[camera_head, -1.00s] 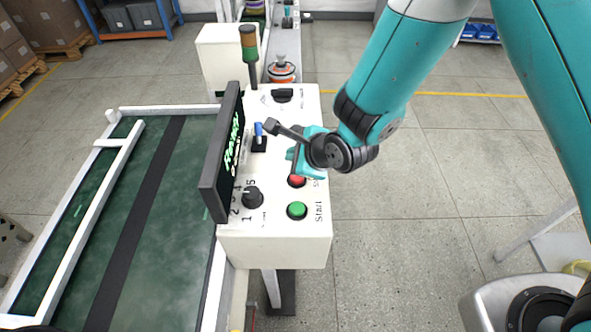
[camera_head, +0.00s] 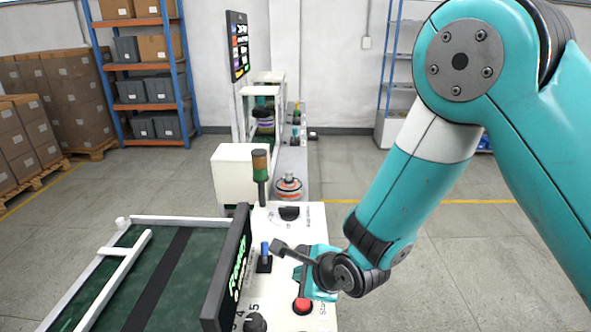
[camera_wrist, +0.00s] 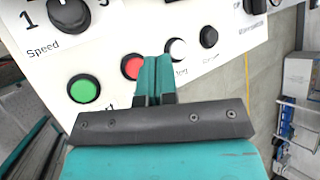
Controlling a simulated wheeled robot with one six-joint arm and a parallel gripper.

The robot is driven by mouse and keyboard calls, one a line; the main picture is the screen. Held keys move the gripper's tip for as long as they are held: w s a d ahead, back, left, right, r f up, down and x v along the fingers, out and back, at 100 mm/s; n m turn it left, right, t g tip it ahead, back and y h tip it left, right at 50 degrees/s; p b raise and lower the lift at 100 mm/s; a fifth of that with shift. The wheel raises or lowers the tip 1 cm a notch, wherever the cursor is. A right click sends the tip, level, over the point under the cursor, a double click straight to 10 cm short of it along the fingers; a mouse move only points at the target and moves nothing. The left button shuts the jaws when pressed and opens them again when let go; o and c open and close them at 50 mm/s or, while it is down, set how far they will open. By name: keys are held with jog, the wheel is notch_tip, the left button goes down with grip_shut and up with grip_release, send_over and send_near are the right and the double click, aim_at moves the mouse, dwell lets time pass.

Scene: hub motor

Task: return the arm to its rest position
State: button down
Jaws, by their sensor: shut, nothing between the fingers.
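My teal arm reaches in from the right in the head view, with my gripper (camera_head: 310,278) over the white control panel (camera_head: 290,222). In the wrist view my gripper (camera_wrist: 154,70) has its two teal fingers closed together, with nothing between them. The fingertips overlap the panel face near the red button (camera_wrist: 131,67) and a white button (camera_wrist: 177,49). I cannot tell whether they touch it. The red button also shows in the head view (camera_head: 302,306), just below the gripper. A green button (camera_wrist: 84,89) lies left of the red one in the wrist view.
A blue-tipped switch (camera_head: 265,257) and a dark monitor (camera_head: 229,275) stand left of my gripper. A signal lamp (camera_head: 260,174) rises behind the panel. A green conveyor (camera_head: 130,278) lies at left. Open floor (camera_head: 450,260) is to the right of the panel.

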jog(key=s+d+r+n+g+b, duration=0.1)
jog(key=s+d+r+n+g, duration=0.1)
jog(key=s+d+r+n, duration=0.2)
jog(key=s+d+r+n+g+h+b, duration=0.1)
jog(key=s+d+r+n+g, duration=0.1)
jog(key=s+d+r+n, duration=0.2)
jog(key=s+d+r+n+g+b, duration=0.2)
jog(key=s+d+r+n, duration=0.3)
jog(key=s+r+n, duration=0.4)
jog(key=s+n, duration=0.4)
jog(key=n, duration=0.4)
jog(key=shift+s+n+g+h, duration=0.3)
jog(key=shift+g, duration=0.1)
jog(key=shift+r, duration=0.1)
